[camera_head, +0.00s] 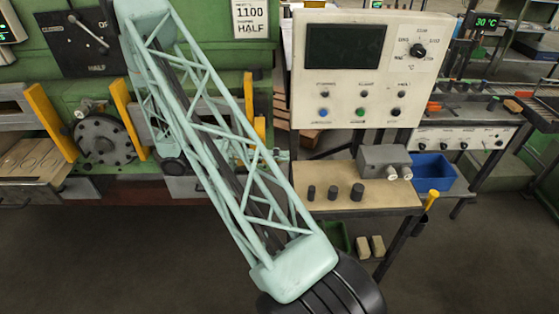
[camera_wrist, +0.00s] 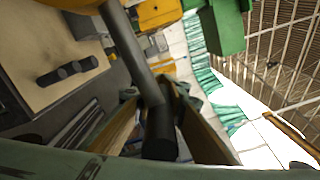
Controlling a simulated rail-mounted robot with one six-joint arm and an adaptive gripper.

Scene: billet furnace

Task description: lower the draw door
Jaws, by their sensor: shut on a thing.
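In the wrist view my gripper (camera_wrist: 160,112) is closed around the dark grip (camera_wrist: 160,135) of a handle. A grey rod (camera_wrist: 124,35) runs from this grip to the top left of that view. In the head view my pale green lattice arm crosses the middle, and the gripper and handle are hidden behind it. The green furnace front (camera_head: 262,85) stands behind the arm, with yellow posts (camera_head: 124,112) beside its openings. I cannot tell for sure which part is the draw door, or how high it stands.
A control panel (camera_head: 339,85) stands right of the arm. Below it a tan bench (camera_head: 385,194) carries three dark pegs and a grey box (camera_head: 384,160). A blue bin (camera_head: 432,172) is to its right. A lever plate (camera_head: 85,45) is at the upper left. The floor at front left is clear.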

